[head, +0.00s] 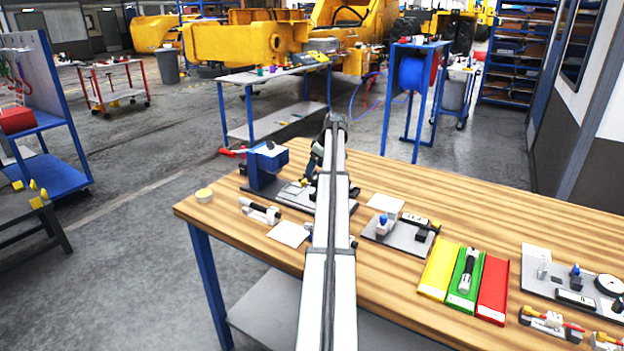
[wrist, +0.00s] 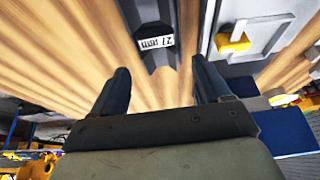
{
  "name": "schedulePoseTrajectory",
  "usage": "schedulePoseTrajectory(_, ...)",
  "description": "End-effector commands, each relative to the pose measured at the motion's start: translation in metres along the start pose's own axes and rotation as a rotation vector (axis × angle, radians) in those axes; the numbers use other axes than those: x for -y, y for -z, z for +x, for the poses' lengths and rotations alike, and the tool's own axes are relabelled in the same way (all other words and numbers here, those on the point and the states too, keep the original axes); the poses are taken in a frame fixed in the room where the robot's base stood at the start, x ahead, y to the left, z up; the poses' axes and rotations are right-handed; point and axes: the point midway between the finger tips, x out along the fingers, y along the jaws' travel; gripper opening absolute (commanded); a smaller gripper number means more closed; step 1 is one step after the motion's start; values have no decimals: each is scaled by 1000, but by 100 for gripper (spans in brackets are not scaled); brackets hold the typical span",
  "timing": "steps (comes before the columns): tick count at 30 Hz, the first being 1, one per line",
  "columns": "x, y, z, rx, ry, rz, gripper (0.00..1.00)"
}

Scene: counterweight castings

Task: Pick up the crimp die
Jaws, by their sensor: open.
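In the wrist view my gripper (wrist: 160,65) is open, with its two dark fingers apart and wood tabletop showing between them. A dark block with a white printed label (wrist: 155,42) lies on the wood just beyond the fingertips, roughly in line with the gap. It may be the crimp die, but I cannot tell for sure. Nothing is held between the fingers. In the head view my arm reaches over the workbench (head: 480,215), and its end is beside a blue bench device (head: 266,166). The arm hides part of the bench there.
Right of my fingers in the wrist view is a grey plate with a yellow part (wrist: 234,43). On the bench are a grey fixture plate (head: 398,236), yellow, green and red trays (head: 493,290), and a gauge board (head: 540,262). Bare wood lies toward the back right.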

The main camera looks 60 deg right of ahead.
Motion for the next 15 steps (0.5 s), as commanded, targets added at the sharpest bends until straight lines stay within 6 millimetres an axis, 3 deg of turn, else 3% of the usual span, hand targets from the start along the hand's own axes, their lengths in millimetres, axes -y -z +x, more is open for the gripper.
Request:
schedulePoseTrajectory(6,1,1,27,1,-1,0,77)
schedulePoseTrajectory(13,0,1,29,0,-3,0,77)
schedulePoseTrajectory(15,0,1,29,0,-2,0,72)
